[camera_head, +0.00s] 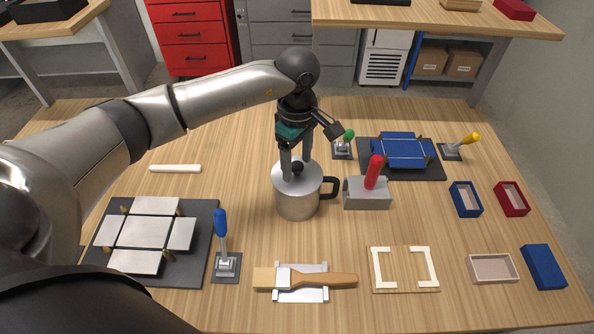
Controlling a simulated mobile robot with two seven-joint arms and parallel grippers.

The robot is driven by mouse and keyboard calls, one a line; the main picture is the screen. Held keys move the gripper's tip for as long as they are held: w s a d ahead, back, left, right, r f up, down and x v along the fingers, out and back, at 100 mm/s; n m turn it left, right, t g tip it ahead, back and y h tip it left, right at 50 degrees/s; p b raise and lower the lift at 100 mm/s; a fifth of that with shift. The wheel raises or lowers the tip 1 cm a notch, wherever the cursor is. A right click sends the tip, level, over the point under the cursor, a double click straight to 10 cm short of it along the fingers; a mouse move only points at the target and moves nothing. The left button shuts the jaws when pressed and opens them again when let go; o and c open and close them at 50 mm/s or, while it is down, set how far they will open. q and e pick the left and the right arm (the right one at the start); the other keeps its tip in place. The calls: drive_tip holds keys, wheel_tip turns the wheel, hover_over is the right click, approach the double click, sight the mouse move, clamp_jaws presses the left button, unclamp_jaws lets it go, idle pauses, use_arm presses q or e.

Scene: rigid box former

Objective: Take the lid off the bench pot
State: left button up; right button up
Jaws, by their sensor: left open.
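The bench pot (297,201) is a steel pot with a black handle on its right, standing upright near the middle of the bench. Its lid (310,178) is a metal disc with a round black knob (297,167), and it sits on the pot's rim. My left gripper (296,170) comes down from above with its fingers on either side of the knob. The fingers are open; I cannot tell whether either touches the knob. My right gripper does not show.
Close right of the pot stands a metal block with a red handle (374,173). A brush (305,279) lies in front. A dark plate with metal panels (145,232) and a blue-handled lever (221,223) are at left. Small boxes (493,268) stand at right.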

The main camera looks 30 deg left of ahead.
use_arm(q)
clamp_jaws()
idle(0.6)
